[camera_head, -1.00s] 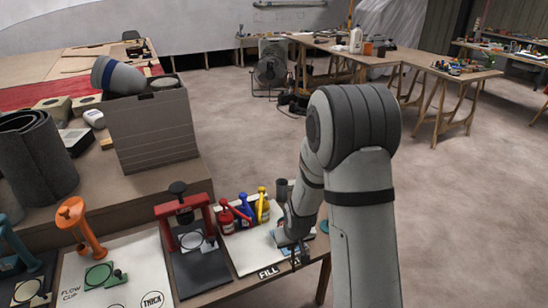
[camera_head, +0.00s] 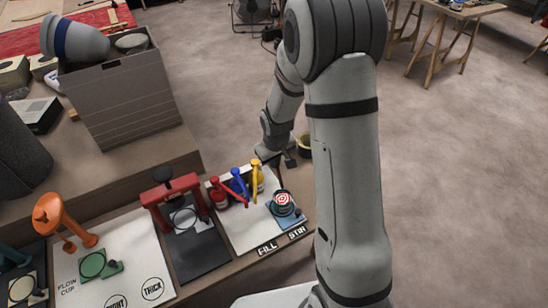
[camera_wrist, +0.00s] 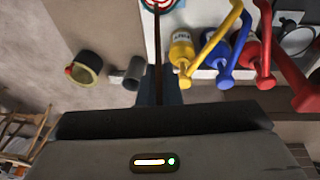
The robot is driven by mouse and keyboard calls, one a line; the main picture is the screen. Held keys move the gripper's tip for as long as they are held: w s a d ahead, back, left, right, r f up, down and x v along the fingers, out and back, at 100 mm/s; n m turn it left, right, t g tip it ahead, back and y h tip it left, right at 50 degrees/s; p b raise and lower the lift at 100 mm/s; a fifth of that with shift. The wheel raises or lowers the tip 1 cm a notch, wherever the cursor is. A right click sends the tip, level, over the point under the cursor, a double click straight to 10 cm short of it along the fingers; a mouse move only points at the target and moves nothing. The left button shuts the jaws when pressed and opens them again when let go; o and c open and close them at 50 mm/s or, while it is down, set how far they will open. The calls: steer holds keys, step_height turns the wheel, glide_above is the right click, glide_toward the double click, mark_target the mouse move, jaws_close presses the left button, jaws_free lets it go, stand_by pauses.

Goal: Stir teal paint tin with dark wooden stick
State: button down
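The teal paint tin (camera_head: 283,203) stands on a small blue pad at the right end of the bench, with red and white rings of paint showing in its top. Its top also shows at the upper edge of the wrist view (camera_wrist: 158,4). My gripper (camera_head: 284,160) is just behind the tin in the head view. The dark wooden stick (camera_wrist: 157,55) runs from between the fingers toward the tin, and the gripper looks shut on it. I cannot tell whether the stick's far end touches the tin.
Yellow, blue and red pumps (camera_head: 238,187) stand left of the tin. A red press (camera_head: 177,203) and an orange flow cup stand (camera_head: 62,222) are farther left. A dark round container with a yellow rim (camera_wrist: 85,67) and a grey cup (camera_wrist: 133,73) are beside my gripper.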

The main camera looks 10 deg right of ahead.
steer(key=s+b+x, duration=0.2)
steer(key=b+x, duration=0.6)
steer(key=x, duration=0.2)
steer(key=shift+s+f, duration=0.3)
steer(key=shift+s, duration=0.15)
steer(key=shift+d, duration=0.15)
